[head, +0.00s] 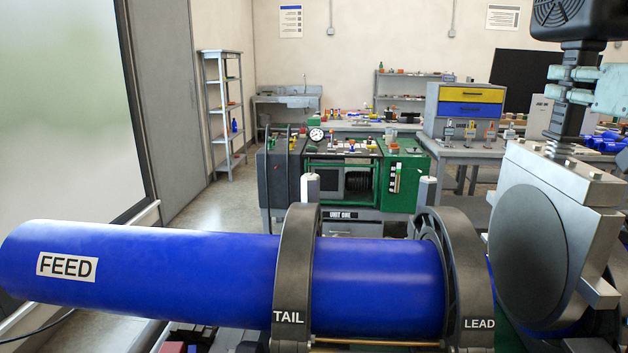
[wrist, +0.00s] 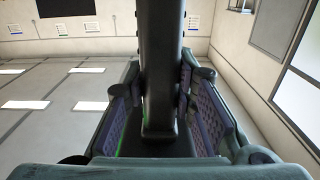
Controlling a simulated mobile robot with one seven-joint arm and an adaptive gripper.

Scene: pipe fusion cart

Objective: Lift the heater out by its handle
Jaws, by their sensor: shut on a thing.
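The heater is a grey plate with a dark round face (head: 530,243), upright at the right of the head view. Its dark ribbed handle (head: 568,120) rises from the top edge. My gripper (head: 582,88) is shut on this handle near its upper part. In the wrist view the handle (wrist: 160,60) runs between the purple-padded fingers of my gripper (wrist: 160,105). The blue FEED pipe (head: 160,265) lies in the TAIL clamp (head: 295,270) and LEAD clamp (head: 465,270), just left of the heater. I cannot tell whether the plate touches anything below.
A blue surface (head: 545,333) shows below the heater plate. A green and grey unit (head: 345,185) with a gauge stands behind the pipe. A bench with a yellow and blue drawer box (head: 470,105) stands back right. The space above the FEED pipe looks clear.

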